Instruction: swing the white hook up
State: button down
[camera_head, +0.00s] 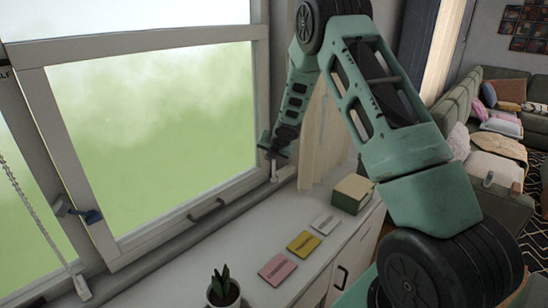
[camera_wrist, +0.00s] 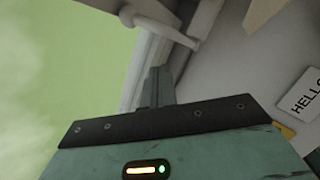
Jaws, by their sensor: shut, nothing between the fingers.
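The white hook (camera_wrist: 160,27) shows in the wrist view as a pale bar at the top, beside the window frame. It ends in a short rounded piece. In the head view a small white piece below my gripper, at the window's right lower corner, seems to be the same hook (camera_head: 274,173). My gripper (camera_head: 270,150) is shut and empty, close to the window's right side. In the wrist view its fingertips (camera_wrist: 160,72) lie together just below the hook, with a gap between them in the picture. I cannot tell whether they touch.
A white cabinet top (camera_head: 262,233) runs below the window, with pink (camera_head: 277,268) and yellow (camera_head: 304,243) cards, a box (camera_head: 352,193) and a potted plant (camera_head: 223,290). A pale curtain (camera_head: 318,140) hangs right of my gripper. A blue handle (camera_head: 88,215) is on the left frame.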

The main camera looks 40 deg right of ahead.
notch_tip(320, 180, up, 10)
jog(key=s+a+p, duration=0.2)
jog(key=p, duration=0.2)
jog(key=s+a+f+m+g+b, duration=0.1)
jog(key=s+a+m+b, duration=0.25)
jog(key=a, duration=0.55)
jog(key=s+a+f+m+g+y+b, duration=0.1)
jog(key=s+a+m+b, duration=0.15)
jog(key=s+a, duration=0.4)
jog(key=s+a+f+m+b, duration=0.1)
jog(key=s+a+m+b, duration=0.15)
jog(key=a, duration=0.75)
jog(key=s+a+f+m+g+b, duration=0.1)
jog(key=s+a+f+m+b, duration=0.1)
jog(key=s, duration=0.7)
jog(key=s+a+f+m+g+b, duration=0.1)
jog(key=s+a+m, duration=0.3)
jog(key=s, duration=0.6)
jog(key=s+a+f+m+g+y+b, duration=0.1)
jog(key=s+a+f+m+g+b, duration=0.1)
jog(key=s+a, duration=0.4)
jog(key=s+m+g+b, duration=0.1)
jog(key=s, duration=0.2)
jog(key=shift+s+f, duration=0.35)
jog(key=shift+s, duration=0.05)
jog(key=shift+d+m, duration=0.1)
jog(key=shift+m, duration=0.15)
